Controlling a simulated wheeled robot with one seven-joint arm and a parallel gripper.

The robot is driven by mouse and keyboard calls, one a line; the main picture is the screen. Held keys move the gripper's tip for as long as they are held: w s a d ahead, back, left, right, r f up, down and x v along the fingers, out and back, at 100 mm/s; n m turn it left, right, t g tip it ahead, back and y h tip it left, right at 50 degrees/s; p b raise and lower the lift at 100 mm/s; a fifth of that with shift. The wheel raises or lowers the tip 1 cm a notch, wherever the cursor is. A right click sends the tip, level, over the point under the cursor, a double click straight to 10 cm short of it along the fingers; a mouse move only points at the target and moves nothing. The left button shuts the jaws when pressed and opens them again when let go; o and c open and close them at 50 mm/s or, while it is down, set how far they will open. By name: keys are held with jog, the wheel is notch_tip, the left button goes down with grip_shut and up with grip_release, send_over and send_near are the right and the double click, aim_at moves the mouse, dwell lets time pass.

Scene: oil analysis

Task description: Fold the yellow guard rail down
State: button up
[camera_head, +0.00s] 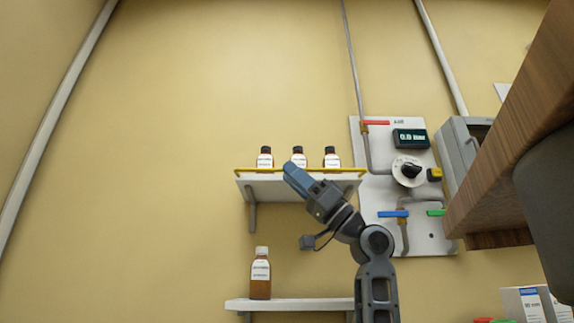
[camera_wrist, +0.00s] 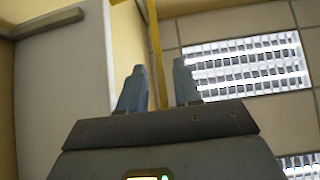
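The yellow guard rail (camera_head: 345,170) runs along the front edge of the upper white shelf (camera_head: 278,188). It is raised slightly above the shelf board, in front of several small dark-capped bottles (camera_head: 298,157). My gripper (camera_head: 290,169) is at the rail, left of its middle, and hides part of it. In the wrist view, my gripper's two blue-grey fingers (camera_wrist: 158,88) stand apart. The yellow rail (camera_wrist: 155,50) shows in the gap between them, with space beside it. I cannot tell whether either finger touches it.
A lower shelf (camera_head: 290,304) holds a brown bottle (camera_head: 260,275). A panel (camera_head: 410,230) with pipes, coloured valve handles and a display stands to the right. A wooden cabinet (camera_head: 520,140) overhangs at far right.

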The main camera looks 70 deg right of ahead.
jog(key=shift+x, duration=1.2)
grip_shut()
